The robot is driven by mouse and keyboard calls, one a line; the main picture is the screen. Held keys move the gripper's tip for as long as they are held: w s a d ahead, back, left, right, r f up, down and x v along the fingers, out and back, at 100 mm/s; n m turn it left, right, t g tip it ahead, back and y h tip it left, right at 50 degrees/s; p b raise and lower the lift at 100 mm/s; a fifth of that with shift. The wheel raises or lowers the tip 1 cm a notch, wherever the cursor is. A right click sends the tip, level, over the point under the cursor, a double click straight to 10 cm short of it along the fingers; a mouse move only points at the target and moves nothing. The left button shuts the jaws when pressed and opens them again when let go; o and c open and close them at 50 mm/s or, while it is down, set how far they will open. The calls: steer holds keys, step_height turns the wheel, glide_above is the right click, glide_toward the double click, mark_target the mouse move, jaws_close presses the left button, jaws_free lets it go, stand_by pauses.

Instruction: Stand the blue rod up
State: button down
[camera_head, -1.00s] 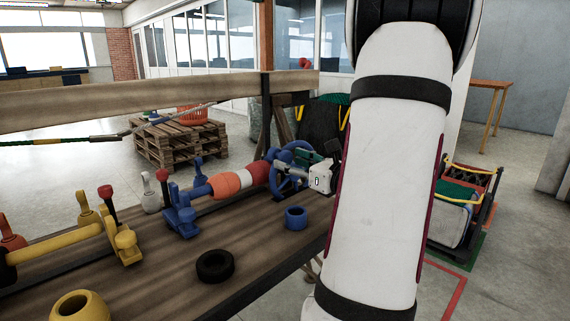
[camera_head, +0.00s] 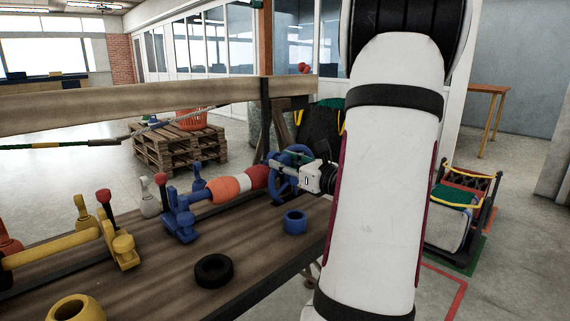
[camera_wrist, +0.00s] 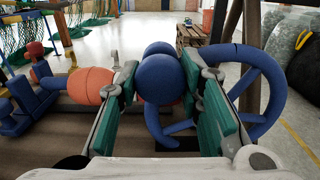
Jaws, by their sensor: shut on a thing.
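My gripper (camera_wrist: 161,88) has its green-padded fingers on both sides of a rounded blue end, which I take for the blue rod (camera_wrist: 160,80). The rod's length is hidden behind this end, and a second blue ball shows just beyond it. In the head view my gripper (camera_head: 298,173) is at the blue wheel (camera_head: 278,182), at the far right end of the float row, and its grip is too small to make out. The blue wheel also shows in the wrist view (camera_wrist: 279,90), right of the fingers.
Orange float (camera_head: 223,190) and a blue bracket (camera_head: 180,216) lie left of the wheel. A blue ring (camera_head: 295,222) and black ring (camera_head: 213,271) lie on the bench in front. A yellow ring (camera_head: 76,307) and yellow bracket (camera_head: 122,247) are at left. A wooden beam (camera_head: 150,100) runs behind.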

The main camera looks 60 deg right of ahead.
steer(key=shift+r, duration=0.1)
steer(key=d+r+m+p, duration=0.1)
steer(key=p, duration=0.3)
steer(key=shift+s+d+r+m, duration=0.1)
steer(key=shift+s+d+m, duration=0.1)
steer(key=shift+m, duration=0.2)
steer(key=s+d+f+m+p, duration=0.1)
steer(key=s+d+m+p, duration=0.2)
steer(key=d+m+p, duration=1)
steer(key=shift+f+m+p, duration=0.15)
steer(key=shift+m+p, duration=1.45)
steer(key=shift+p, duration=1.9)
steer(key=shift+s, duration=0.1)
steer(key=shift+f, duration=0.1)
steer(key=c, duration=1.1)
jaws_free()
